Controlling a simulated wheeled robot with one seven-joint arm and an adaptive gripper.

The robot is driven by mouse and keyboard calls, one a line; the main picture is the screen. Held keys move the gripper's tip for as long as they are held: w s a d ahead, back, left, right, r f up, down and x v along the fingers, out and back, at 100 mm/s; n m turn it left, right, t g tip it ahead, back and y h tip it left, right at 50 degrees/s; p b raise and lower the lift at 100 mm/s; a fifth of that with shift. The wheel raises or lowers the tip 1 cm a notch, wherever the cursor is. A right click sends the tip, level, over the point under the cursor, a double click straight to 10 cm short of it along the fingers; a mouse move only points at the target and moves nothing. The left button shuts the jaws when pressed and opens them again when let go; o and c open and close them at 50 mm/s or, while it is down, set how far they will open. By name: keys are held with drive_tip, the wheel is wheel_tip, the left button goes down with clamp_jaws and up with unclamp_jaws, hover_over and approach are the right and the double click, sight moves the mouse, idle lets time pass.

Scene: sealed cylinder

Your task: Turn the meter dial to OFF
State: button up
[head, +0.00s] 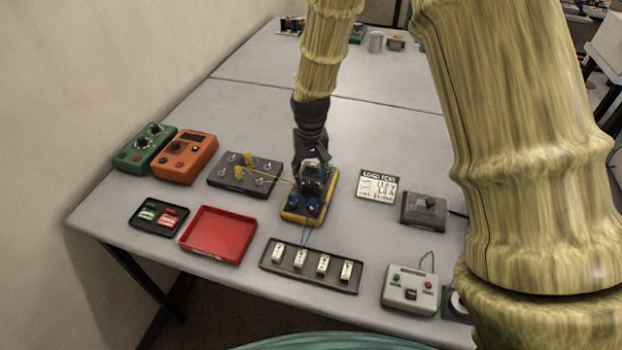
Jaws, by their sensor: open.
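The yellow-edged meter (330,205) lies on the grey table near the middle of the head view. Two blue plugs or knobs (303,204) show on its near end. My gripper (314,182) points down over the meter's far part and is open. The gripper covers the meter's face there, so I cannot see the dial or its setting. I cannot tell whether the fingers touch the dial.
Left of the meter is a dark board (225,181) with yellow leads. Farther left are orange (184,160) and green (135,158) boxes. A red tray (217,235), a black strip (292,275), a sign (377,187) and a grey box (424,211) surround it.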

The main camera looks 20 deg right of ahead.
sight(311, 183)
wheel_tip(311, 183, up, 9)
idle(0.4)
idle(0.4)
